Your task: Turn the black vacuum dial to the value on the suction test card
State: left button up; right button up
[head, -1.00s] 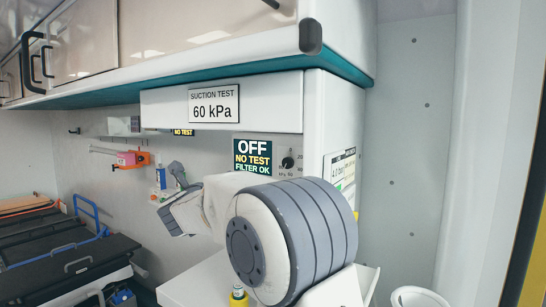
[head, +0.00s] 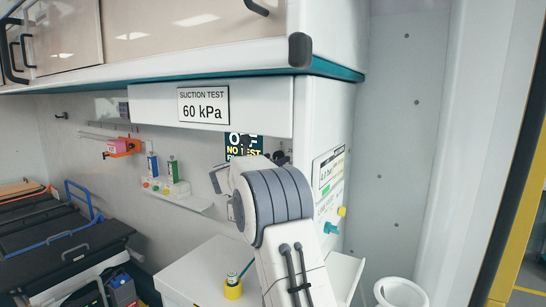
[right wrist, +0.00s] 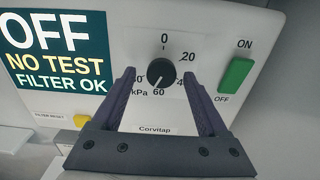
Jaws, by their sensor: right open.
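The suction test card (head: 203,106) in the head view reads 60 kPa. In the right wrist view the black vacuum dial (right wrist: 160,72) sits on a white panel with a scale marked 0, 20, 40 and 60 kPa. I cannot clearly make out where its pointer stands. My right gripper (right wrist: 159,76) is open, with one fingertip on each side of the dial in the picture. I cannot tell how far the tips are from the panel. In the head view my right arm covers most of the panel. My left gripper is not in view.
The display (right wrist: 56,48) beside the dial reads OFF, NO TEST, FILTER OK. A green ON/OFF switch (right wrist: 236,77) is right of the dial. A yellow filter reset button (right wrist: 82,120) is at lower left. An overhead cabinet (head: 180,66) hangs above; a white counter (head: 195,270) lies below.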

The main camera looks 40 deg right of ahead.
jog(key=shift+d, duration=0.2)
grip_shut()
jog(key=shift+w+n+b, duration=0.1)
jog(key=shift+n+b, duration=0.3)
jog(key=shift+n, duration=0.8)
jog(key=shift+a+r+n, duration=0.1)
jog(key=shift+n, duration=1.3)
